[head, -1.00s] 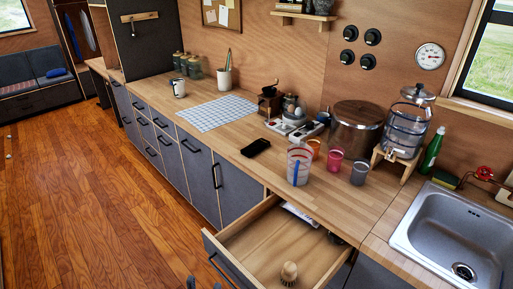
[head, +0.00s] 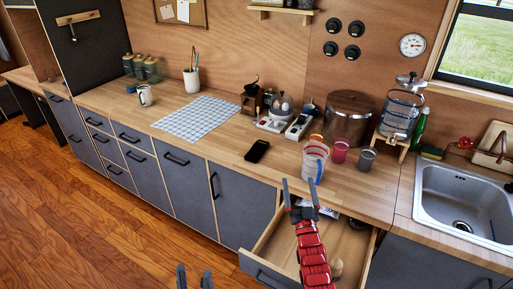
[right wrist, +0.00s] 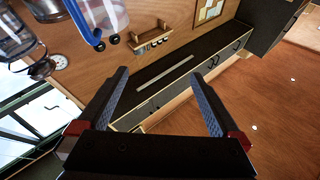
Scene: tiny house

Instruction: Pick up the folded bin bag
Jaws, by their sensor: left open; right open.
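A small flat black item (head: 257,151) lies on the wooden counter, left of the cups. A pale flat item (head: 328,212) lies at the back of the open drawer (head: 262,268); I cannot tell whether either is the bag. My right gripper (head: 300,190) is open and empty over the drawer, its fingers pointing toward the counter. The right wrist view also shows its open fingers (right wrist: 160,90) with nothing between them. My left gripper (head: 193,278) is open and empty at the bottom edge, left of the drawer.
A clear striped container (head: 315,162), a pink cup (head: 340,152) and a grey cup (head: 366,160) stand near the counter's front edge. The sink (head: 465,200) is at right. Floor at left is clear.

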